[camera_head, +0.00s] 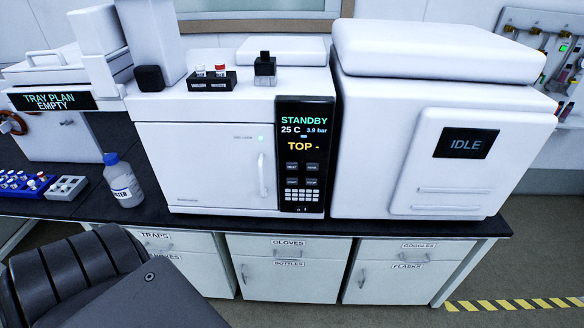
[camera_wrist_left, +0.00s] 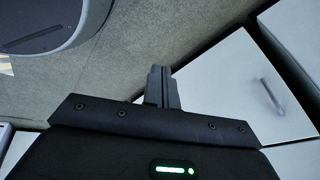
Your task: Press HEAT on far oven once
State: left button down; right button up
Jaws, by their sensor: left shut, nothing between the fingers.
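A white oven (camera_head: 205,165) stands on the black bench, its door closed. Its black panel (camera_head: 304,155) reads STANDBY, 25 C, 3.9 bar and TOP -. Below that text are several small buttons (camera_head: 302,174) and a keypad (camera_head: 302,195); the button labels are too small to read, so I cannot tell which is HEAT. My left gripper (camera_wrist_left: 163,88) shows in the left wrist view with its fingers shut and empty, over the floor and beside a white cabinet front. It touches nothing. Its fingertips do not show in the head view. My right gripper is not in view.
A white unit (camera_head: 380,150) with an IDLE screen (camera_head: 466,144) stands right of the oven. A blue-capped bottle (camera_head: 124,184) and vial racks (camera_head: 67,188) stand on the bench at left. A vial holder (camera_head: 212,82) sits on the oven. Cabinets (camera_head: 290,275) are below.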

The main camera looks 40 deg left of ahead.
aim_at(292, 166)
pick_arm(q)
jog(key=w+a+r+m+t, duration=0.3)
jog(key=w+r+m+t, duration=0.15)
jog(key=w+r, duration=0.8)
jog(key=w+a+r+m+t, duration=0.35)
jog(key=w+r+t, duration=0.25)
jog(key=w+r, duration=0.65)
notch_tip(292, 166, up, 32)
jog(key=w+m+t+h, duration=0.1)
jog(key=w+m+t, duration=0.1)
jog(key=m+t, duration=0.6)
jog(key=shift+w+m, duration=0.4)
jog(key=shift+m, duration=0.2)
jog(key=shift+w+f+b, duration=0.15)
jog(key=shift+b, duration=0.15)
jog(key=shift+w+a+b, duration=0.4)
jog(key=shift+w+a, duration=0.45)
jog(key=shift+w, duration=0.3)
jog(key=shift+w+a+b, duration=0.45)
jog(key=shift+w+a, duration=0.45)
jog(key=shift+w, duration=0.2)
jog(key=shift+w+a+b, duration=0.4)
jog(key=shift+w+a, duration=0.45)
jog(key=shift+w, duration=0.3)
jog(key=shift+w, duration=0.1)
